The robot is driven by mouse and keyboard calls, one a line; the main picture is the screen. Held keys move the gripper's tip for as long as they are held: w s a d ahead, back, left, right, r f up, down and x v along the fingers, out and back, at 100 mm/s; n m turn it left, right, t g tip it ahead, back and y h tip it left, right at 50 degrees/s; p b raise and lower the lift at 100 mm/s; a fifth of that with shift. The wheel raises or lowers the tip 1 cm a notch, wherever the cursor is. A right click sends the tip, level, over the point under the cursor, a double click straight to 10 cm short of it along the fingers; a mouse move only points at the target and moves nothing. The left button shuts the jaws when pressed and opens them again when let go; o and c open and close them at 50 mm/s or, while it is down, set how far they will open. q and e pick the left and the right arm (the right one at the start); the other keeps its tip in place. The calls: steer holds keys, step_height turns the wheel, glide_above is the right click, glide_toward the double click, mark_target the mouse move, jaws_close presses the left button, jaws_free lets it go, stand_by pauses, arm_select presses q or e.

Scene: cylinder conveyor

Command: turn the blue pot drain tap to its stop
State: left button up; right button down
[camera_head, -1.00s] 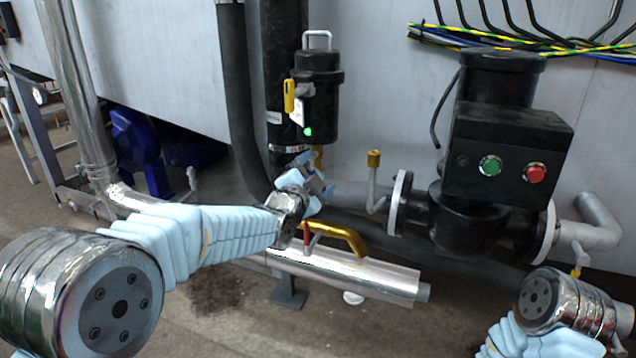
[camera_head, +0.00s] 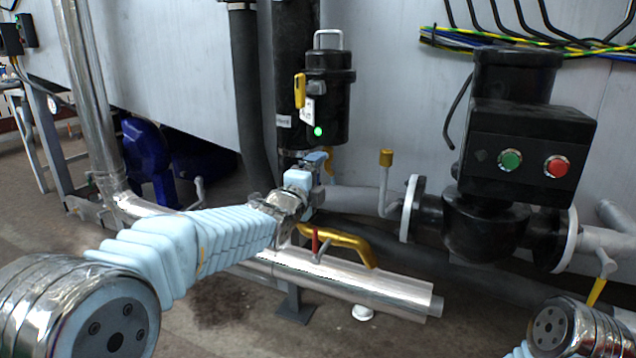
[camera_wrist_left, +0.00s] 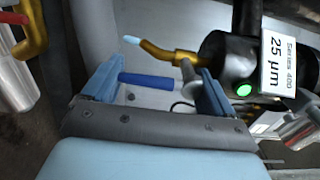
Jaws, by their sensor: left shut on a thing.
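The black pot (camera_head: 328,95) hangs on the wall by a thick black pipe, with a green light and a yellow lever on it. My left gripper (camera_head: 316,172) is just below the pot. In the left wrist view my left gripper (camera_wrist_left: 158,90) has a finger on each side of the drain tap's blue handle (camera_wrist_left: 148,80) and is shut on it. The handle lies crosswise between the fingers, beside the brass drain spout (camera_wrist_left: 165,53). In the head view the gripper largely hides the tap. My right arm shows at the lower right, but its gripper is out of view.
A gold curved handle (camera_head: 345,240) and a shiny clad pipe (camera_head: 345,283) are just below my left gripper. A black pump (camera_head: 485,215) with a box bearing green and red buttons (camera_head: 530,155) stands to the right.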

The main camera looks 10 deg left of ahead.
stand_by(0.4)
arm_select(q)
steer(key=o, duration=1.3)
steer(key=shift+p+v, duration=1.35)
steer(key=shift+v, duration=5.55)
